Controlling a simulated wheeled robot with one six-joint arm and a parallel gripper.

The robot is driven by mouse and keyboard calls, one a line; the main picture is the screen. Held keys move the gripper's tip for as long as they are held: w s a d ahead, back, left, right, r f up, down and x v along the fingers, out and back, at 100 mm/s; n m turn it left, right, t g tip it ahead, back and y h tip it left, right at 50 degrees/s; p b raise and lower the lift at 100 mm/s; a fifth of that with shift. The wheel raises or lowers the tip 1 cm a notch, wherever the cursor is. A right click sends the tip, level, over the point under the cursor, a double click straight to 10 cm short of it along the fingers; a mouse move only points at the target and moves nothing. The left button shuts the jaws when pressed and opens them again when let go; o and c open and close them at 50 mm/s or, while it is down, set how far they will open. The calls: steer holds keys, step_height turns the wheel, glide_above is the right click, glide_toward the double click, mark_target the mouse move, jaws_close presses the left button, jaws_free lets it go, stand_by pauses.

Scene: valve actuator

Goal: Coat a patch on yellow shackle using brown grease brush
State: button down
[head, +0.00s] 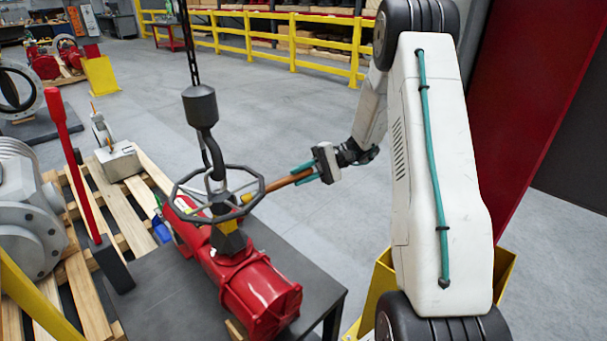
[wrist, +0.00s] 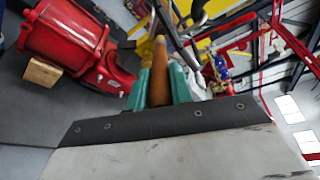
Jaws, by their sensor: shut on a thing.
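My gripper (head: 306,174), with teal fingers, is shut on the brown handle of the grease brush (head: 285,181). The brush points left and slightly down, its far end at the handwheel's right rim; I cannot tell whether it touches. In the wrist view, the brown handle (wrist: 159,75) stands between the teal fingers (wrist: 160,88). A yellow piece (head: 247,198) shows at the brush's far end by the rim; I cannot tell whether it is the shackle or part of the brush. The shackle is not clearly made out near the hook, and no grease patch can be made out.
A dark hook (head: 211,150) hangs on a chain over the grey handwheel (head: 180,187). Below is the red valve actuator (head: 255,285) on a dark table (head: 318,278). The floor behind is clear.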

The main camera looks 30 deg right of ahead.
steer(key=shift+s+a, duration=0.1)
steer(key=shift+a, duration=0.4)
